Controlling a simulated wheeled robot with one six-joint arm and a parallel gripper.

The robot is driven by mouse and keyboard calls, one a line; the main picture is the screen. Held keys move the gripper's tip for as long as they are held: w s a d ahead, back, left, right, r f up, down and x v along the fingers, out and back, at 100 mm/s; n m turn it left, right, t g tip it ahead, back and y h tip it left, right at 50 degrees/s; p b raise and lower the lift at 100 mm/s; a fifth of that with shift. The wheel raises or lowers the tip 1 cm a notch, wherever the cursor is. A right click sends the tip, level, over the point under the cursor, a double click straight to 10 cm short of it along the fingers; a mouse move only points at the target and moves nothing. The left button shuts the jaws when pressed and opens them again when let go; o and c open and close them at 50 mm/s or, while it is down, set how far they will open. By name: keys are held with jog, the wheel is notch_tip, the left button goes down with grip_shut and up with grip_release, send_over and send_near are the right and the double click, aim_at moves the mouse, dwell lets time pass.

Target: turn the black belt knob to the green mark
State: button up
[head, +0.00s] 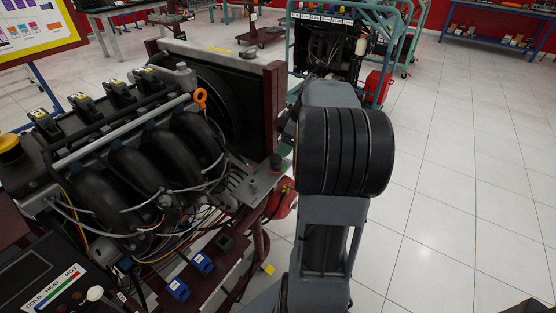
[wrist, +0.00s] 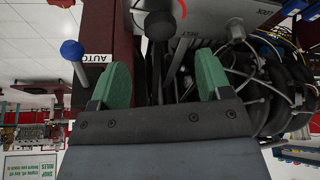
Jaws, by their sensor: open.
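A red arc (wrist: 184,9) curves by the knob; I see no green mark there. My gripper (wrist: 162,78) is open, its two green finger pads apart with nothing gripped between them. The knob lies ahead of the gap, apart from both pads. In the head view my arm hides the gripper. A small dark knob (head: 277,161) on the engine stand's near right corner may be the same one.
A blue-tipped lever (wrist: 72,50) stands left of my gripper by an AUTO label (wrist: 97,58). Hoses and wires (wrist: 262,85) crowd the right. In the head view the engine trainer (head: 150,150) fills the left; clear tiled floor (head: 460,200) lies right.

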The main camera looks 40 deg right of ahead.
aim_at(277, 158)
jog(key=b+x, duration=0.1)
jog(key=x, duration=0.6)
jog(key=shift+f, duration=0.15)
jog(key=shift+b, duration=0.3)
jog(key=c, duration=0.9)
